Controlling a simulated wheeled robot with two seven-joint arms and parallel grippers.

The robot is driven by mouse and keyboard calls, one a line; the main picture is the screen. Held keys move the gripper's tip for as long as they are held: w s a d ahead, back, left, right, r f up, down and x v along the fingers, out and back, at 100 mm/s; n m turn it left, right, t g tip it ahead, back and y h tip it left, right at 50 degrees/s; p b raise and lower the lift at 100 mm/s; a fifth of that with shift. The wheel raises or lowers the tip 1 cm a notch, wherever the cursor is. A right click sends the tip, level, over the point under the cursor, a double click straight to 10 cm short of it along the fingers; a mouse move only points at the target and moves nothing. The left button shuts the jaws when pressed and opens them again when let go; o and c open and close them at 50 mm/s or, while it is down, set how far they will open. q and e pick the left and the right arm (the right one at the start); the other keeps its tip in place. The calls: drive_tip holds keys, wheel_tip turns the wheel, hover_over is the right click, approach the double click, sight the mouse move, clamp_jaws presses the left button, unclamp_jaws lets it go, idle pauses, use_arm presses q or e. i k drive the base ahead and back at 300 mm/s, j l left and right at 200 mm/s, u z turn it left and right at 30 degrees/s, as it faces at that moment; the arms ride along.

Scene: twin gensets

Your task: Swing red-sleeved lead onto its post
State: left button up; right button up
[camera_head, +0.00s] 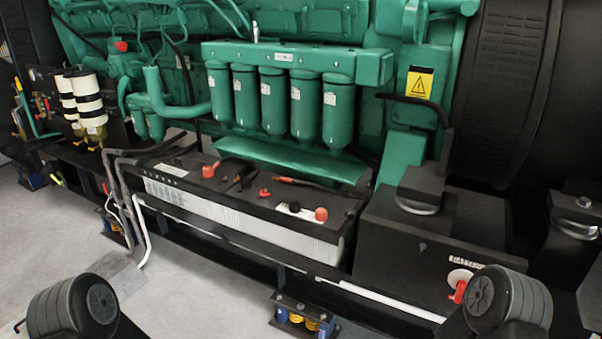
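Two batteries sit side by side in a black tray (235,236) at the foot of the green engine. A lead with a red sleeve (286,180) lies across the right battery's top, its dark cable running to the right. A small red piece (264,193) sits just left of it; I cannot tell whether it is a post. A red cap (321,214) and a black cap (294,207) are at the right battery's front edge. Another red cap (208,171) and a dark lead (240,178) are on the left battery. Neither gripper shows; only my arm links appear at the bottom corners.
Green filter canisters (273,103) hang behind and above the batteries. A black box with a red switch (460,291) stands at the right. Grey pipes (125,205) run down at the left. The floor (200,290) in front is mostly clear.

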sight(291, 181)
drive_tip(key=i+z, duration=0.35)
drive_tip(key=i, duration=0.15)
drive_tip(key=i+j+z, duration=0.15)
drive_tip(key=i+z, duration=0.2)
drive_tip(key=i+j+z, duration=0.35)
drive_tip(key=i, duration=0.25)
